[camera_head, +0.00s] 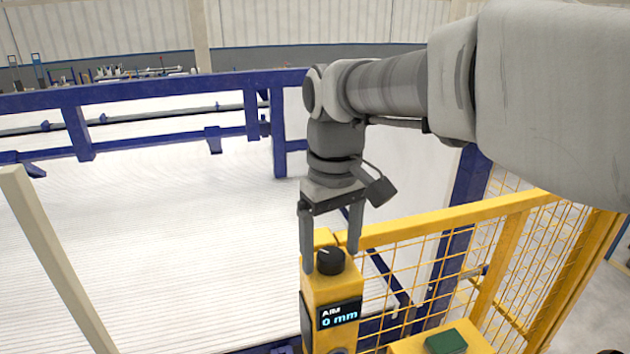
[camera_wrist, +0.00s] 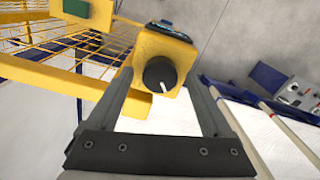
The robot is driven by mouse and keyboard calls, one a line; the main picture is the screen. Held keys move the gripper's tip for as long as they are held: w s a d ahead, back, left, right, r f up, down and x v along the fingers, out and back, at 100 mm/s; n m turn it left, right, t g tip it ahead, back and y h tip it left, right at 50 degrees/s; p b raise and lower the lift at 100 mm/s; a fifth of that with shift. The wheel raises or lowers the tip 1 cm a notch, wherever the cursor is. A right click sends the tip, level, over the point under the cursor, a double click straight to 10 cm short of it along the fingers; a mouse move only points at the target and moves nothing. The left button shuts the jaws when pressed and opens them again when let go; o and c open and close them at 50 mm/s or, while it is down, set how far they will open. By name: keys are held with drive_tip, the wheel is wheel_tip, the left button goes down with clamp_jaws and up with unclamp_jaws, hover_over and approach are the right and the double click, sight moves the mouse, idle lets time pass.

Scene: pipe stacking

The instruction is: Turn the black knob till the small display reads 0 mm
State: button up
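The black knob (camera_head: 330,261) sits on top of a yellow control post (camera_head: 318,290). A small dark display (camera_head: 339,314) on the post's face reads "0 mm" in light blue, under a short white label. My gripper (camera_head: 330,263) points down over the post, its two fingers wide apart on either side of the knob. In the wrist view the knob (camera_wrist: 160,74) shows a white pointer line and lies between the fingers of my gripper (camera_wrist: 158,76). Gaps show between the knob and both fingers, so the gripper is open and holds nothing.
A yellow mesh fence (camera_head: 450,218) runs right of the post. A second yellow box with a green button (camera_head: 446,342) stands at the front right. Blue rails (camera_head: 150,92) border a broad white ribbed surface (camera_head: 170,240) on the left. A pale post (camera_head: 55,260) leans at far left.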

sight(331, 254)
wheel_tip(331, 254, up, 17)
drive_tip(key=p, duration=0.1)
drive_tip(key=shift+r+p, duration=0.2)
drive_tip(key=shift+p, duration=0.1)
idle(0.4)
drive_tip(key=s+d+f+m+t, duration=0.2)
drive_tip(key=s+d+f, duration=0.3)
drive_tip(key=f, duration=0.4)
drive_tip(key=s+d+f+m+t, duration=0.3)
drive_tip(key=s+d+f, duration=0.2)
drive_tip(key=f, duration=0.4)
drive_tip(key=shift+s+d+f+m+t, duration=0.3)
drive_tip(key=shift+s+f+m, duration=0.1)
drive_tip(key=shift+s, duration=0.45)
drive_tip(key=shift+b, duration=0.3)
